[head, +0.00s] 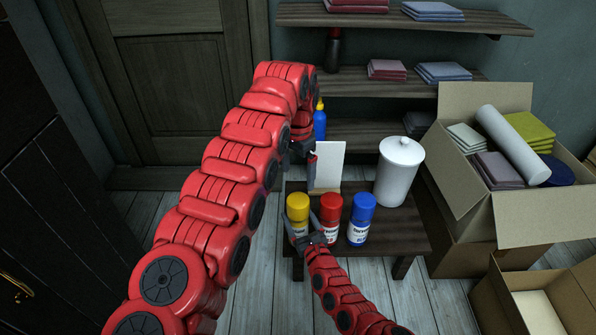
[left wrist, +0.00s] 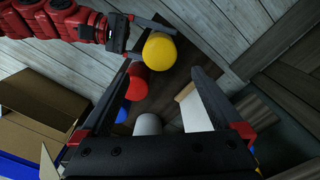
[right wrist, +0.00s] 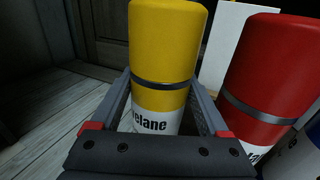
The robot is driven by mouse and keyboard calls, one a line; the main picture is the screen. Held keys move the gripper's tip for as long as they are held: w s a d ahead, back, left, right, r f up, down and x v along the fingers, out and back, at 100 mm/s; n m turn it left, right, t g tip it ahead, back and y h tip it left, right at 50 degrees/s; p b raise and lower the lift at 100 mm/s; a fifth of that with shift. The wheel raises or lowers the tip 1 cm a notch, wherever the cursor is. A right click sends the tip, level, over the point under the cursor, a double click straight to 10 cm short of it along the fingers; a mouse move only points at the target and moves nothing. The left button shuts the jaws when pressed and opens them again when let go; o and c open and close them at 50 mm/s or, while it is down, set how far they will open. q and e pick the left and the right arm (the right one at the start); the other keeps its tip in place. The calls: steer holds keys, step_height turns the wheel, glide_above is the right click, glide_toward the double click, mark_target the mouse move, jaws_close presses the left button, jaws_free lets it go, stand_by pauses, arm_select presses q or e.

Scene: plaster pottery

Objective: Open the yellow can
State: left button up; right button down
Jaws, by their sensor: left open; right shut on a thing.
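The yellow can (head: 297,206) stands upright at the front left of the small dark table, its yellow cap on. My right gripper (head: 304,224) is shut on its lower body; in the right wrist view the fingers lie either side of the can (right wrist: 165,45), below a dark band. My left gripper (head: 308,152) is open and empty, above and behind the can. In the left wrist view its open fingers (left wrist: 168,75) point toward the table, with the yellow cap (left wrist: 160,46) ahead of them. The left forearm partly hides the left gripper in the head view.
A red can (head: 331,209) and a blue can (head: 362,210) stand right of the yellow one. Behind are a white card (head: 328,165) and a white lidded jar (head: 399,165). A blue bottle (head: 320,125) is farther back. A full cardboard box (head: 490,212) is at right.

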mark_target(298, 199)
arm_select(q)
step_height(298, 199, down, 12)
steer(key=shift+r, duration=0.1)
steer(key=c, duration=1.5)
steer(key=shift+r, duration=0.1)
steer(key=shift+r, duration=0.95)
steer(key=shift+r, duration=2.05)
arm_select(e)
jaws_free()
